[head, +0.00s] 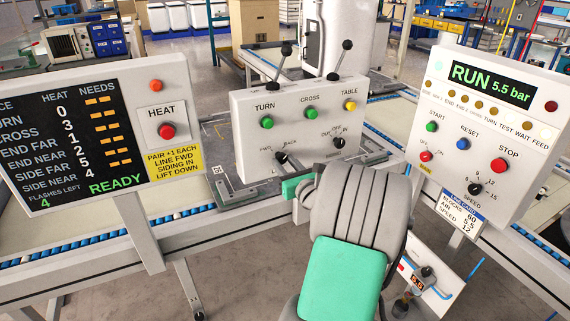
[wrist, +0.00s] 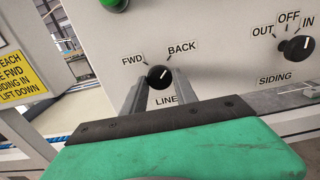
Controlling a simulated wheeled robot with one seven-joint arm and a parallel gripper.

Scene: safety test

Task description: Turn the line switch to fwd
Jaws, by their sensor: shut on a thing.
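The line switch (wrist: 158,77) is a round black knob with a white mark, above the word LINE. FWD is printed at its upper left and BACK at its upper right. The white mark leans up and right, toward BACK. My gripper (wrist: 159,88) has a grey finger on each side of the knob and is shut on it. In the head view the line switch (head: 282,158) is low on the middle panel (head: 300,95), just above my arm. My fingers are hidden there behind my own wrist.
The siding switch (wrist: 298,47) is to the right, its mark toward IN. Two upright levers stand on the middle panel, with green, green and yellow buttons on its face. A dark display board (head: 75,140) is at left; a control panel (head: 485,130) reading RUN is at right.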

